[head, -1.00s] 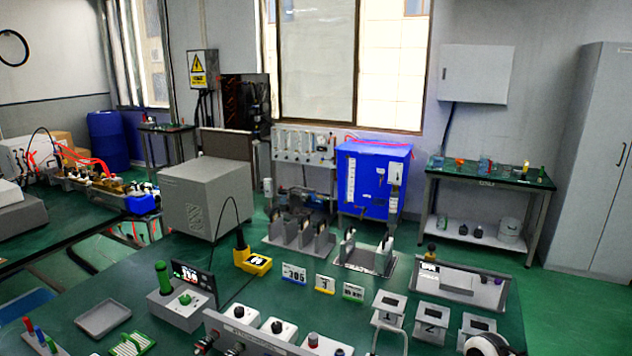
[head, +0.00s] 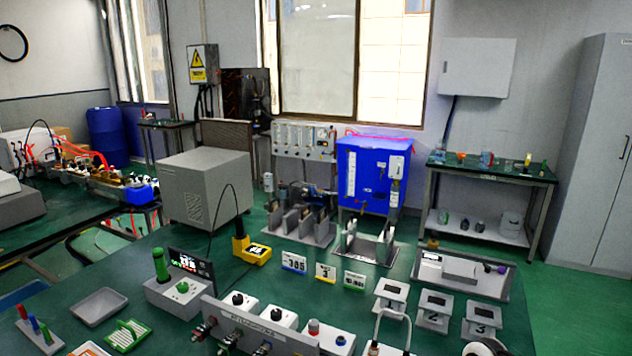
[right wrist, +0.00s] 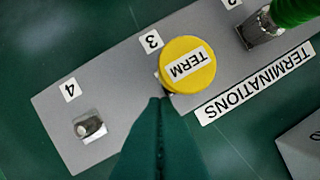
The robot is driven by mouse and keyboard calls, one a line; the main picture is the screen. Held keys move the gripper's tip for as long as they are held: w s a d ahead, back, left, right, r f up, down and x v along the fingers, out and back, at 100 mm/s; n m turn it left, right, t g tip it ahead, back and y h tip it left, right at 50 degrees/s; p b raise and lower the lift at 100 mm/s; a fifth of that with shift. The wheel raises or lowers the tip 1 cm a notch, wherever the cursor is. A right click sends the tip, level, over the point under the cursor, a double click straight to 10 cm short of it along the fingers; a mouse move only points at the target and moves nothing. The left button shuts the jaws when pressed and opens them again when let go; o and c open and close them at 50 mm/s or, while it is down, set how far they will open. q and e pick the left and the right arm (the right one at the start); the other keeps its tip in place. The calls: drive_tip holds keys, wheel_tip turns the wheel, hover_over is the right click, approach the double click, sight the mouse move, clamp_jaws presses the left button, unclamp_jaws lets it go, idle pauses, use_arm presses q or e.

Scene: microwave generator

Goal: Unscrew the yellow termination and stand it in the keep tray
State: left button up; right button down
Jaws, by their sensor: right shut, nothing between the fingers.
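The yellow termination (right wrist: 187,65), a round cap marked TERM, sits at position 3 of a grey plate labelled TERMINATIONS (right wrist: 110,92) in the right wrist view. My right gripper (right wrist: 161,102) shows as dark green fingers closed together, with nothing between them. Its tips are beside the lower edge of the yellow cap; I cannot tell whether they touch it. My left gripper is in no view. A shallow grey empty tray (head: 98,306) lies at the left of the bench in the head view; I cannot read whether it is the keep tray.
Position 4 holds a small bare metal connector (right wrist: 89,126). A green part (right wrist: 292,10) on a metal connector stands at position 2. In the head view, a grey panel with knobs (head: 262,328), a yellow meter (head: 257,254) and several small numbered blocks (head: 433,310) crowd the bench.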

drive_tip(key=shift+a, duration=0.35)
idle(0.5)
drive_tip(key=shift+w+a+p, duration=0.15)
drive_tip(key=shift+w+p, duration=0.1)
drive_tip(key=shift+p, duration=0.05)
drive_tip(key=shift+w+a, duration=0.15)
drive_tip(key=shift+w, duration=0.1)
drive_tip(key=shift+w+a+p, duration=0.2)
drive_tip(key=shift+a+p, duration=0.05)
drive_tip(key=shift+p, duration=0.05)
drive_tip(key=shift+w+a, duration=0.1)
drive_tip(key=shift+a, duration=0.05)
idle(0.3)
